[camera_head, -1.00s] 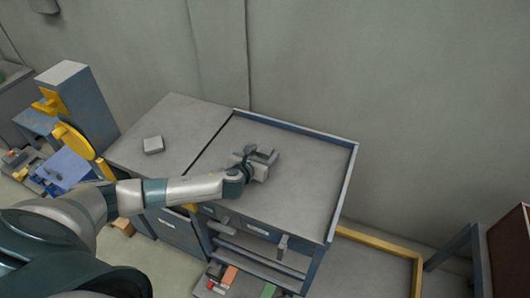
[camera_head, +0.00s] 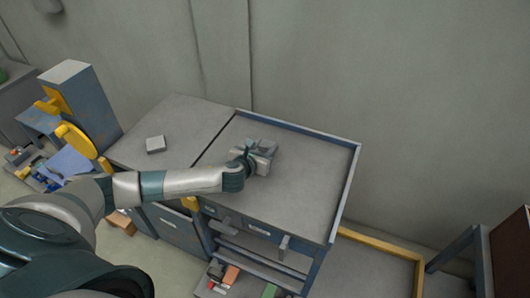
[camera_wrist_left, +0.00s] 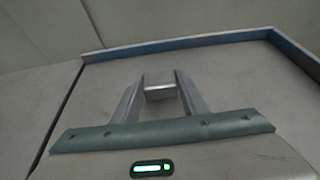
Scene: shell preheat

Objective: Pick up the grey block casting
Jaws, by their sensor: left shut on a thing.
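My left gripper (camera_head: 268,147) reaches over the grey top of the blue-edged workbench (camera_head: 305,180) in the head view. Its fingers are shut on a small grey block casting (camera_wrist_left: 160,90), which shows between the two fingers in the left wrist view. The casting's pale near face points to the wrist camera. In the head view the gripper mostly hides it. I cannot tell whether the casting touches the bench top. My right gripper is not in view.
Another flat grey block (camera_head: 156,144) lies on the adjoining grey cabinet top (camera_head: 185,115). A raised blue rim (camera_head: 350,190) edges the bench at back and right. A blue machine with yellow parts (camera_head: 80,100) stands at left. The bench's right side is clear.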

